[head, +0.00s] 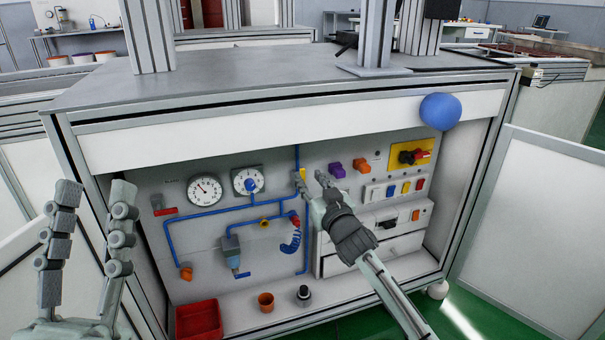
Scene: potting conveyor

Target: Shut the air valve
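A panel in the cabinet front carries blue air pipes (210,209). A small yellow handle (302,173) sits at the top of the pipework, and a red lever (166,211) sits at the left end; I cannot tell for certain which is the air valve. My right gripper (310,181) reaches the panel with its fingers apart. One finger is right by the yellow handle and partly hides what lies below it; contact cannot be told. My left gripper (92,192) is open and empty at the front left, away from the panel.
Two round gauges (204,191) are left of the yellow handle. Open doors flank the cabinet; a blue ball (440,111) is upper right.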

